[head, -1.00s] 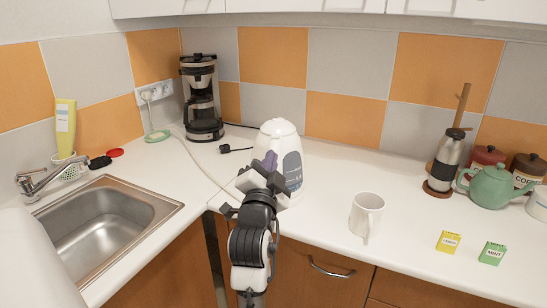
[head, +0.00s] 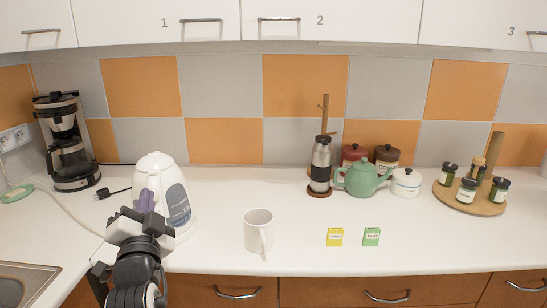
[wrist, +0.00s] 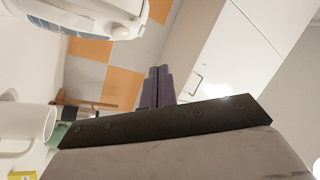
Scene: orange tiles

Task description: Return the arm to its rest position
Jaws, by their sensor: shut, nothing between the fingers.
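My gripper (head: 145,200) is raised in front of the white kettle (head: 165,190) in the head view and hides part of it. Its purple fingers are together and empty, and they also show closed in the wrist view (wrist: 158,85). My arm comes up from the bottom edge left of the middle. In the wrist view the kettle (wrist: 95,15) is at the top left and a white mug (wrist: 28,122) at the left. I cannot tell whether the gripper touches the kettle.
The mug (head: 258,231) stands right of the kettle, with yellow (head: 335,237) and green (head: 371,236) boxes beyond. A teapot (head: 363,179), grinder (head: 320,165) and spice rack (head: 470,200) stand farther right. A coffee maker (head: 68,140) is at the back left. The right front counter is clear.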

